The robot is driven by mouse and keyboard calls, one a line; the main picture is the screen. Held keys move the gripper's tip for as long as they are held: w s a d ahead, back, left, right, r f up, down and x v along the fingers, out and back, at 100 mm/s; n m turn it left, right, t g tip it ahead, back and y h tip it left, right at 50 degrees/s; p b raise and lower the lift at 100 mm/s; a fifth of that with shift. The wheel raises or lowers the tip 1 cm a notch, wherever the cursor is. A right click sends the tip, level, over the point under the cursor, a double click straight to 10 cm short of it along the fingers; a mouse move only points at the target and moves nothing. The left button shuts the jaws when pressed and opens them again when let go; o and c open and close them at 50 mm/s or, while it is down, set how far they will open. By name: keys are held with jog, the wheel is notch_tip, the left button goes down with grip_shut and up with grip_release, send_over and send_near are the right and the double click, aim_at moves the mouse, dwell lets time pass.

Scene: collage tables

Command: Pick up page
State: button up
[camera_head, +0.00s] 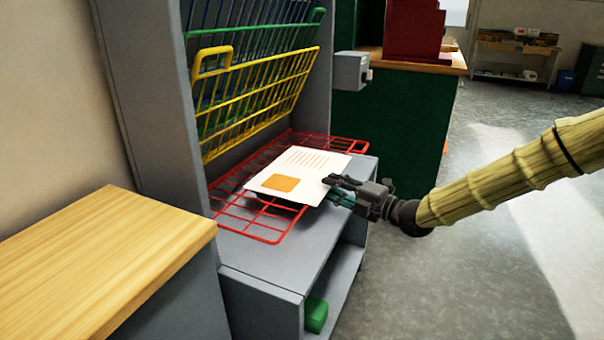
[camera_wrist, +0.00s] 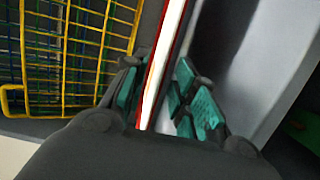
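The page (camera_head: 298,174) is a white sheet with red text lines and an orange square. It lies nearly flat on a red wire rack (camera_head: 262,234) over a grey shelf. My gripper (camera_head: 338,188) is at the page's right edge, reaching in from the right. In the wrist view the page (camera_wrist: 167,58) shows edge-on as a white strip with red rack wire along it. It runs between the teal-padded fingers of my gripper (camera_wrist: 160,95), which stand apart on either side. A gap shows between the strip and the right finger; contact with the left finger is unclear.
Yellow (camera_head: 262,92) and green wire racks are tilted up behind the red one, with blue wire behind. A grey post stands at the left. A wooden table (camera_head: 105,260) is at the front left. A green block (camera_head: 316,315) sits on the lower shelf. Open floor lies to the right.

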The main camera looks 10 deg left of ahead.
grip_shut()
